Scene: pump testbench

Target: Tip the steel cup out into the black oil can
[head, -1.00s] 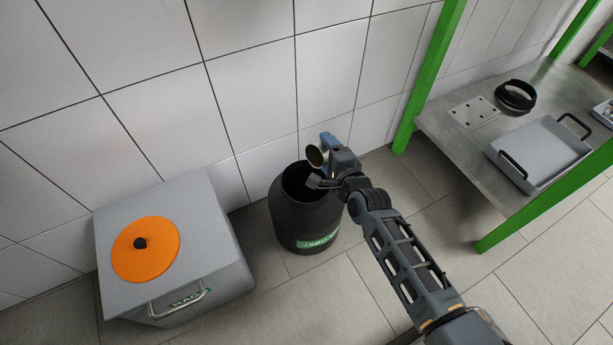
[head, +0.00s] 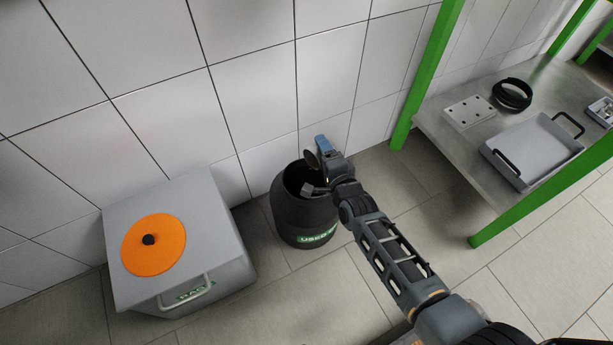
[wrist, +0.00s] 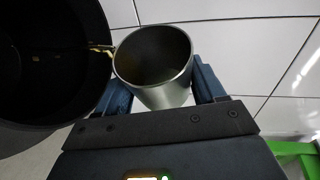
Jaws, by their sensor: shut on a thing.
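The steel cup (wrist: 155,88) is between the two blue fingers of my gripper (wrist: 156,78), which is shut on it. In the wrist view I look into its mouth, where some yellowish-brown liquid shows. A thin yellowish streak (wrist: 101,49) runs from the cup's left rim towards the black oil can (wrist: 45,125). In the head view the cup (head: 311,159) is tilted, small and partly hidden by my gripper (head: 323,150). It is at the back right of the open mouth of the can (head: 290,217), which stands upright on the floor. The can's inside is dark.
A grey rag bin (head: 215,235) with an orange lid disc (head: 153,245) stands left of the can. A tiled wall is close behind. At right, a green-framed bench (head: 455,135) holds a grey tray (head: 535,150) and a black ring (head: 512,95).

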